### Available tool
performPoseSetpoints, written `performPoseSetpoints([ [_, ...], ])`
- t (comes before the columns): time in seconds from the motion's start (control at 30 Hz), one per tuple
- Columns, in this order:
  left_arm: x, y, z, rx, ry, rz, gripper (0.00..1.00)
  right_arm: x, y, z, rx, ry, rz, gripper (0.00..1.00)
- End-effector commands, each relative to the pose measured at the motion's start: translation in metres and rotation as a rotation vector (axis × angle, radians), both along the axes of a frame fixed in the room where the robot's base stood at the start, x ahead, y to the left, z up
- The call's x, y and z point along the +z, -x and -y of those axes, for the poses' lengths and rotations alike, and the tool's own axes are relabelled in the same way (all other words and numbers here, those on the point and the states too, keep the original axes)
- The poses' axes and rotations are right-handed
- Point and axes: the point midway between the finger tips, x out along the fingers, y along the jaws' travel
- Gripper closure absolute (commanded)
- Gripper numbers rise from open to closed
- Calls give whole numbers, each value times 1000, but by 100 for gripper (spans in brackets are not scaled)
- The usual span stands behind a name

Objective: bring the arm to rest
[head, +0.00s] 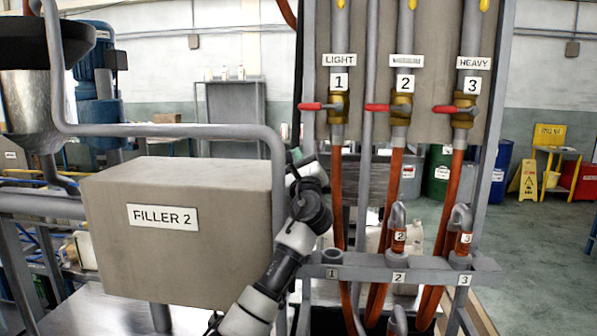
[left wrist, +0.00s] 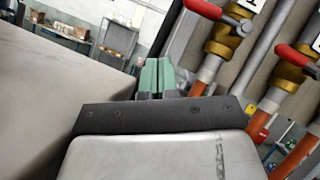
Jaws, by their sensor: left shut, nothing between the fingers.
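My left arm (head: 275,275) comes up from the bottom of the head view, between the grey FILLER 2 box (head: 180,235) and the hose rack. My left gripper (head: 296,156) is at its top end, just left of the rack's upright and partly hidden by my wrist. In the left wrist view its green fingers (left wrist: 158,77) are together, with nothing between them. The fingers point toward the back, with the box side on the left and the valves on the right. My right gripper is not in view.
Valves 1 (head: 338,106), 2 (head: 401,108) and 3 (head: 463,112) have red handles and orange hoses. Hooked nozzles stand in holder places 2 (head: 398,228) and 3 (head: 461,228); holder place 1 (head: 333,256) is empty. A grey pipe frame (head: 170,130) runs above the box.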

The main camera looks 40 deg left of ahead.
Motion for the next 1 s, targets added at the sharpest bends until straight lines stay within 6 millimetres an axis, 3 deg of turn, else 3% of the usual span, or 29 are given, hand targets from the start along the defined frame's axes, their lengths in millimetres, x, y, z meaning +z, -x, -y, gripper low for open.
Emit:
performPoseSetpoints([
  [0.13, -9, 10, 7, -2, -1, 1, 100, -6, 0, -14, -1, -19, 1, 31],
  [0.8, -10, 12, 9, -2, 3, 0, 100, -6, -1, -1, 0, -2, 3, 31],
  [0.93, -29, 11, 15, -39, 52, 5, 100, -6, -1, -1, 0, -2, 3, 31],
  [1.0, -54, 12, 23, -85, 126, 11, 100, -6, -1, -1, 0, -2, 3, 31],
])
